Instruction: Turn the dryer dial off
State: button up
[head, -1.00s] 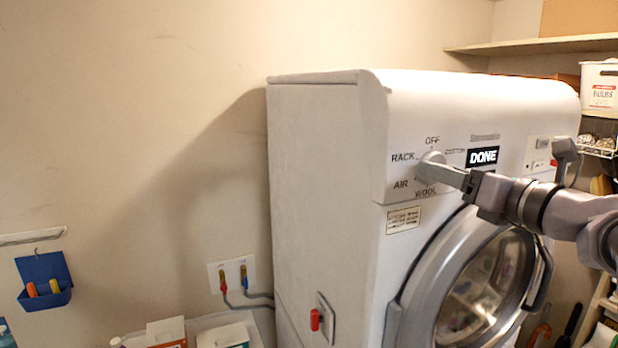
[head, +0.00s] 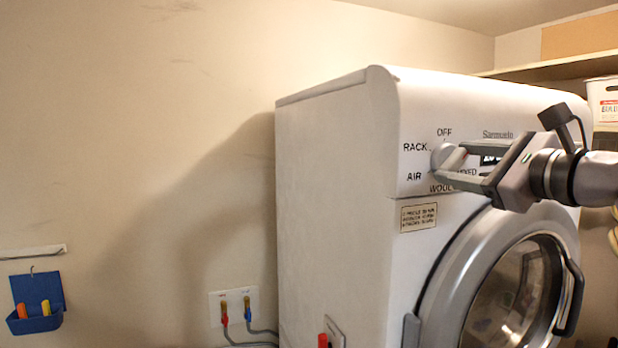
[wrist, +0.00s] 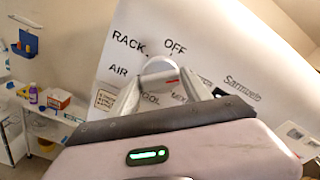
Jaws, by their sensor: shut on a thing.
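The dryer (head: 335,180) is white and stands against the wall in the head view. Its round dial (head: 441,157) is on the left of the front panel, ringed by labels OFF, RACK, AIR and others partly covered. My gripper (head: 456,164) is shut on the dial, one finger above and one below in the head view. In the wrist view the pale dial (wrist: 160,66) sits between the tips of my gripper (wrist: 166,82), with a small red mark on it. I cannot tell which label the dial points to.
The round dryer door (head: 510,290) with its dark handle is below my gripper. A shelf (head: 555,68) with a white box (head: 603,98) is at the right. A blue wall holder (head: 37,303) hangs at the left.

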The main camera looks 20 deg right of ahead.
jog(key=n+b, duration=0.4)
jog(key=n, duration=0.1)
jog(key=shift+f+n, duration=0.2)
jog(key=shift+n, duration=0.1)
jog(key=shift+r+n+b, duration=0.15)
jog(key=shift+n+b, duration=1.4)
jog(key=shift+n, duration=0.45)
jog(key=o, duration=1.2)
jog(key=shift+o, duration=0.2)
jog(key=s+d+b, duration=0.1)
jog(key=s, duration=1.6)
jog(key=shift+s+d+b, duration=0.2)
jog(key=shift+b, duration=0.1)
